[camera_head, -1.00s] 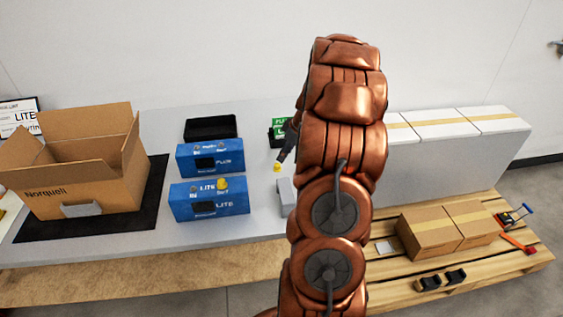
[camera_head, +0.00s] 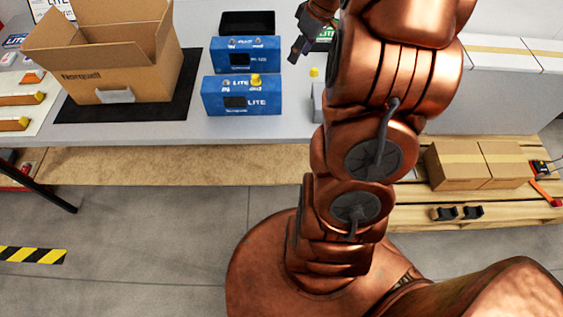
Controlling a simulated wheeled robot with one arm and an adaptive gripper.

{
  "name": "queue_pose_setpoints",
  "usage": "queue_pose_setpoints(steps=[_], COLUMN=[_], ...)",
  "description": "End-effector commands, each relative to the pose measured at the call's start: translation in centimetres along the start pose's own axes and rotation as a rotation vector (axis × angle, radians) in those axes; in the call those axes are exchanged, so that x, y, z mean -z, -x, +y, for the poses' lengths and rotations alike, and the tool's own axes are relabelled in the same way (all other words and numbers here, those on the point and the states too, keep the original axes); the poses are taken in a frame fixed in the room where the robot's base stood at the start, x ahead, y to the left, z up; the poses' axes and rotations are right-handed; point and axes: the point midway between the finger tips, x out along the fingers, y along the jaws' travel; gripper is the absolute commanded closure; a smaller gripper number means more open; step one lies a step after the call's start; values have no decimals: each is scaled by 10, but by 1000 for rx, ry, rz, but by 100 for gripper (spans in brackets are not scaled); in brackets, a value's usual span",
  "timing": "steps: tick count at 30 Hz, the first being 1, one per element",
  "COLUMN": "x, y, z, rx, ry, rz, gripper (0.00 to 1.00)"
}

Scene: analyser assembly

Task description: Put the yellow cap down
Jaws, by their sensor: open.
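A small yellow cap (camera_head: 314,72) stands on the grey table, just left of my arm and behind a grey block (camera_head: 317,102). My gripper (camera_head: 298,52) is open and empty, up and to the left of this cap and apart from it. Another yellow cap (camera_head: 256,79) sits on top of the front blue LITE box (camera_head: 240,97). A second blue box (camera_head: 245,55) stands behind it. My arm covers part of the table to the right of the loose cap.
An open Norquell carton (camera_head: 125,80) stands on a black mat (camera_head: 75,108) at left. A black tray (camera_head: 247,22) and a green box (camera_head: 322,38) are at the back. Cartons (camera_head: 475,165) lie on a pallet at right. The front table strip (camera_head: 150,130) is clear.

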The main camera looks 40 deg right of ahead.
Motion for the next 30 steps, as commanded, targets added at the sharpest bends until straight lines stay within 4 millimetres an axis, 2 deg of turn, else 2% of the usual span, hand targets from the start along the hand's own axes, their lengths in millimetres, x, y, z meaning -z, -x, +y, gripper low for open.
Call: queue_pose_setpoints(steps=[1,7,11,15,21,24,30], x=[5,0,-16,-43,-94,-122,-160], y=[2,7,11,16,25,28,32], z=[-29,-123,-178,-229,-284,-303,-320], rx=[14,47,51,34,-19,-53,-110], ry=[1,-48,-82,-120,-178,-209,-256], rz=[-22,-121,-191,-260,-352,-390,-431], gripper=[55,55,55,55,55,55,55])
